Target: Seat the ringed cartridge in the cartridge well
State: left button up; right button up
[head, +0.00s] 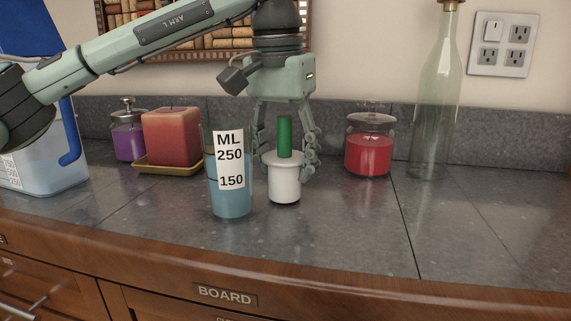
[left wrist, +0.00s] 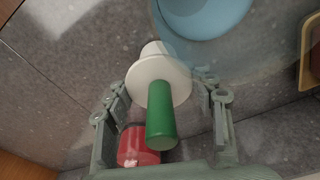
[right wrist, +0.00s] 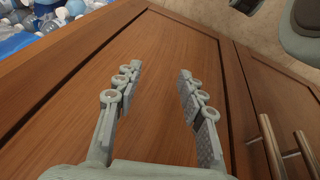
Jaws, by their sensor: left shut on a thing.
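The ringed cartridge (head: 285,186) is a white cylinder with a wide flange and a green post on top. It is upright at the counter, right of the measuring cup. My left gripper (head: 287,160) points down and is shut on it, a finger on each side of the flange. In the left wrist view the cartridge (left wrist: 158,83) shows between the fingers (left wrist: 165,92). I cannot make out the cartridge well; the clear container with a blue handle (head: 70,140) at the left edge is only partly in view. My right gripper (right wrist: 158,82) is open and empty before a wooden cabinet door.
The measuring cup (head: 231,190) with blue liquid stands close left of the cartridge. Behind are a red square candle (head: 172,137), a purple jar (head: 128,141), a red jar candle (head: 368,154) and a tall glass bottle (head: 435,110). The front right counter (head: 370,230) is clear.

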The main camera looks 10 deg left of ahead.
pick_arm(q)
jog(key=shift+f, duration=0.1)
jog(key=shift+f, duration=0.15)
jog(key=o, duration=1.2)
